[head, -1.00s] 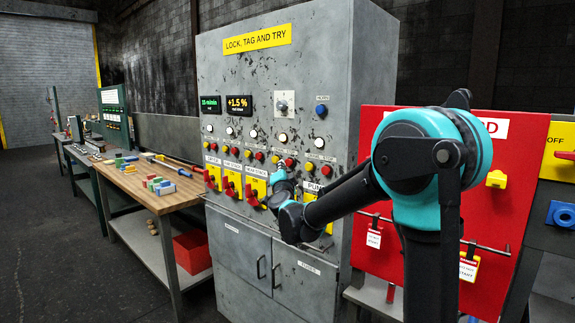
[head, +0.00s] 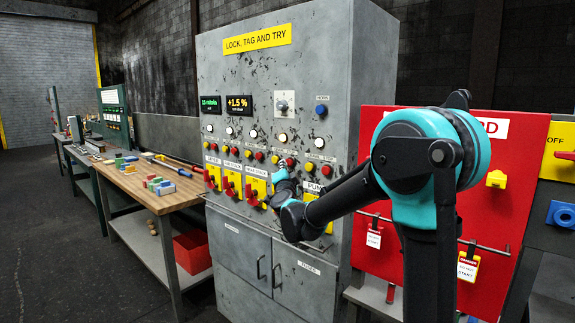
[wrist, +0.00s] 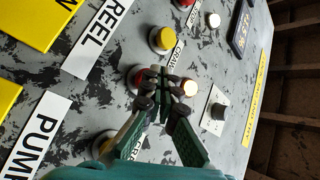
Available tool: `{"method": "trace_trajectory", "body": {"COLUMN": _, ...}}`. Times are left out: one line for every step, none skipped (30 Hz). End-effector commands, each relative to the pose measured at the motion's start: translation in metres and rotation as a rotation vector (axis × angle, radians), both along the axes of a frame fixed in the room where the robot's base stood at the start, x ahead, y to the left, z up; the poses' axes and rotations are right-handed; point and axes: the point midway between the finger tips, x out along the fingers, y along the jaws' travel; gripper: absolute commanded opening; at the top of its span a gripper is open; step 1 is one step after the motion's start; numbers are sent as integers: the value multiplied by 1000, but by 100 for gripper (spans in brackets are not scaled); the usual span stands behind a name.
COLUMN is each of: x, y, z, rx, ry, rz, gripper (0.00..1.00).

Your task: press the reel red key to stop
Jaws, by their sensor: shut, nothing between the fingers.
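The grey cabinet (head: 290,75) carries rows of round keys and lamps. In the wrist view the white REEL label (wrist: 95,38) is at upper left. A yellow key (wrist: 162,39) is to its right, and a red key (wrist: 136,74) is below that one, partly hidden behind my fingers. My gripper (wrist: 160,75) is shut and empty, its fingertips in front of the red key's right side; I cannot tell whether they touch it. In the head view my gripper (head: 281,170) is at the panel just below the red key (head: 291,163).
A glowing white lamp (wrist: 187,87) lies right beside the fingertips. The PUMP label (wrist: 38,135) and another yellow key (wrist: 103,140) are lower left in the wrist view. Red-handled switches (head: 231,190) stick out below the keys. A red board (head: 450,215) stands to the right.

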Motion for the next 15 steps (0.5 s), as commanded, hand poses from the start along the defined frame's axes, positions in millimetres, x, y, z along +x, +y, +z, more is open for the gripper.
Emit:
{"method": "trace_trajectory", "body": {"x": 1, "y": 0, "z": 0, "rx": 0, "ry": 0, "rz": 0, "gripper": 0}}
{"method": "trace_trajectory", "body": {"x": 1, "y": -1, "z": 0, "rx": 0, "ry": 0, "rz": 0, "gripper": 0}}
{"method": "trace_trajectory", "body": {"x": 1, "y": -1, "z": 0, "rx": 0, "ry": 0, "rz": 0, "gripper": 0}}
{"method": "trace_trajectory", "body": {"x": 1, "y": -1, "z": 0, "rx": 0, "ry": 0, "rz": 0, "gripper": 0}}
{"method": "trace_trajectory", "body": {"x": 2, "y": -1, "z": 0, "rx": 0, "ry": 0, "rz": 0, "gripper": 0}}
{"method": "trace_trajectory", "body": {"x": 2, "y": -2, "z": 0, "rx": 0, "ry": 0, "rz": 0, "gripper": 0}}
{"method": "trace_trajectory", "body": {"x": 2, "y": -2, "z": 0, "rx": 0, "ry": 0, "rz": 0, "gripper": 0}}
{"method": "trace_trajectory", "body": {"x": 3, "y": -2, "z": 0, "rx": 0, "ry": 0, "rz": 0, "gripper": 0}}
{"method": "trace_trajectory", "body": {"x": 3, "y": -2, "z": 0, "rx": 0, "ry": -1, "rz": -1, "gripper": 0}}
{"method": "trace_trajectory", "body": {"x": 3, "y": -3, "z": 0, "rx": 0, "ry": -1, "rz": -1, "gripper": 0}}
{"method": "trace_trajectory", "body": {"x": 3, "y": -3, "z": 0, "rx": 0, "ry": -1, "rz": -1, "gripper": 0}}
{"method": "trace_trajectory", "body": {"x": 4, "y": -3, "z": 0, "rx": 0, "ry": -1, "rz": -1, "gripper": 0}}
{"method": "trace_trajectory", "body": {"x": 4, "y": -3, "z": 0, "rx": 0, "ry": -1, "rz": -1, "gripper": 0}}
{"method": "trace_trajectory", "body": {"x": 4, "y": -4, "z": 0, "rx": 0, "ry": -1, "rz": -1, "gripper": 0}}
{"method": "trace_trajectory", "body": {"x": 5, "y": -4, "z": 0, "rx": -1, "ry": -1, "rz": -1, "gripper": 0}}
